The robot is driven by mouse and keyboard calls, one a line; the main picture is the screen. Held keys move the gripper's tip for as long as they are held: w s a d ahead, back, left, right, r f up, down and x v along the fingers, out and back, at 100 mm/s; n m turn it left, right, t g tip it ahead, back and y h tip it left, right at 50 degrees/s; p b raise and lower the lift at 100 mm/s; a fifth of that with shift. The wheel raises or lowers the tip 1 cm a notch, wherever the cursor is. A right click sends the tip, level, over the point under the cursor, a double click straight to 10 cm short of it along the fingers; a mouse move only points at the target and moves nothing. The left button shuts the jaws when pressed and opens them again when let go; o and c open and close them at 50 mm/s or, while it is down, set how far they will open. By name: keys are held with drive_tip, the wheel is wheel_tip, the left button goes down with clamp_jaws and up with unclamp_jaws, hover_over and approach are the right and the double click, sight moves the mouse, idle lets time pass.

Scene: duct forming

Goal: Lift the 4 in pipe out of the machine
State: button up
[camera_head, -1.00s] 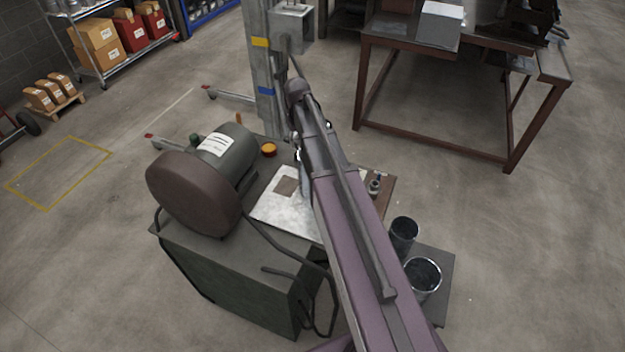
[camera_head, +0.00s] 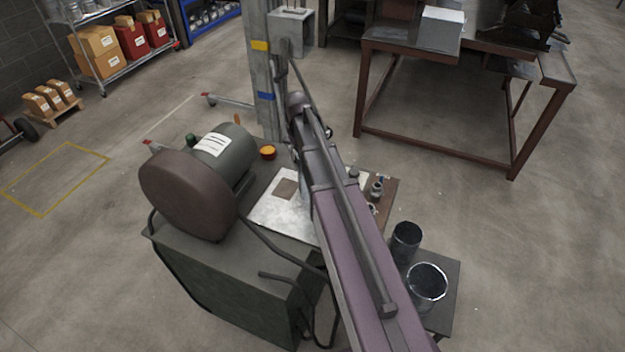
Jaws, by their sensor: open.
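The machine (camera_head: 225,270) is a green cabinet with a grey motor (camera_head: 222,150) and a brown rounded cover on its top left. A pale metal plate (camera_head: 275,222) lies on its top. My purple-grey arm crosses over the machine's right side and hides part of its top. My gripper is not visible; the arm covers that area. No 4 in pipe can be made out in the machine. Two open dark cylinders, a smaller one (camera_head: 405,243) and a wider one (camera_head: 427,289), stand upright on a low dark shelf (camera_head: 446,300) at the right.
A small fitting (camera_head: 376,189) sits on the brown board right of my arm. A grey post (camera_head: 264,75) rises behind the machine. A brown-framed table (camera_head: 437,155) stands at the back right. Shelving (camera_head: 95,70) holds boxes at the back left. The right floor is clear.

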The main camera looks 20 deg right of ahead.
drive_tip(key=shift+f, duration=0.15)
wheel_tip(320, 180, down, 5)
drive_tip(key=b, duration=0.5)
drive_tip(key=shift+w, duration=0.1)
idle(0.8)
clamp_jaws()
